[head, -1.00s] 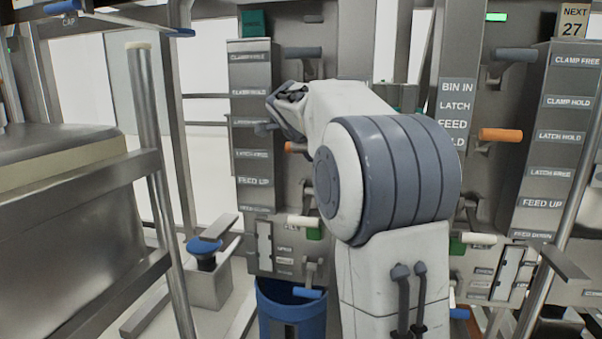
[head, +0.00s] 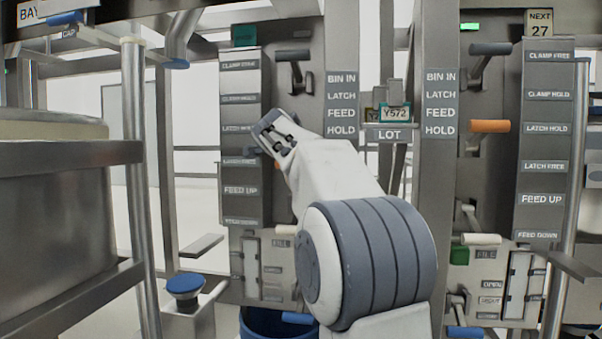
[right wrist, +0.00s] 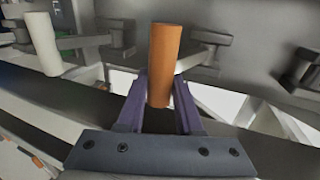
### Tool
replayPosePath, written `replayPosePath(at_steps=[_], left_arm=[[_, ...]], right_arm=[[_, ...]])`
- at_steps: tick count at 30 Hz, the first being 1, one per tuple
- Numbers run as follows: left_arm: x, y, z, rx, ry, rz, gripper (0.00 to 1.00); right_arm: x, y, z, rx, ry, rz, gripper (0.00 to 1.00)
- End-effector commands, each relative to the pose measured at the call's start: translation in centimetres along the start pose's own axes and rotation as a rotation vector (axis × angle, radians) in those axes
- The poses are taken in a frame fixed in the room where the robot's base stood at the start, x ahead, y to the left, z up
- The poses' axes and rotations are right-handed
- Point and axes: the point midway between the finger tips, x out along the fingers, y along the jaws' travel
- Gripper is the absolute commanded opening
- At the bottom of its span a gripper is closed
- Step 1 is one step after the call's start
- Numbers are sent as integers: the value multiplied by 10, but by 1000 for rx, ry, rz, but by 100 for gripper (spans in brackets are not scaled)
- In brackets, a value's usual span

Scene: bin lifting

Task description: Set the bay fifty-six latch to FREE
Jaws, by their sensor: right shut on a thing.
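My right gripper (head: 270,138) reaches across to the left lever panel in the head view, beside the LATCH HOLD label (head: 238,129) and LATCH FREE label (head: 238,161). In the right wrist view its purple fingers (right wrist: 160,105) are shut on an orange latch handle (right wrist: 164,60). In the head view only a small orange piece of this handle (head: 280,164) shows, about level with LATCH FREE; my gripper and arm hide the rest. No bay number is readable on this panel. My left gripper is not in view.
A dark-handled lever (head: 293,56) is above my gripper. A matching right panel has an orange handle (head: 489,126) level with its LATCH HOLD label, under a NEXT 27 sign (head: 540,22). A metal post (head: 138,180) and a steel bin structure (head: 70,220) stand at left.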

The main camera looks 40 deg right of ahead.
Motion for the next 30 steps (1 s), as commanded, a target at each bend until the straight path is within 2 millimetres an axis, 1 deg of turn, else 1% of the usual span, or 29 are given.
replayPosePath(at_steps=[1,4,18,19,20,21,30], left_arm=[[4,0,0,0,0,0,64],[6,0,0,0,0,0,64],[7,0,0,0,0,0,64],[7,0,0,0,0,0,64],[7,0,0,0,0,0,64],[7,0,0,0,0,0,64],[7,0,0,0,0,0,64]], right_arm=[[2,4,2,0,-4,3,0],[3,5,2,0,-3,5,0],[3,5,2,0,-3,9,0],[3,5,2,0,-3,9,46],[3,5,2,0,-3,9,58],[3,5,2,0,-3,8,64],[2,3,0,0,-1,4,64]])
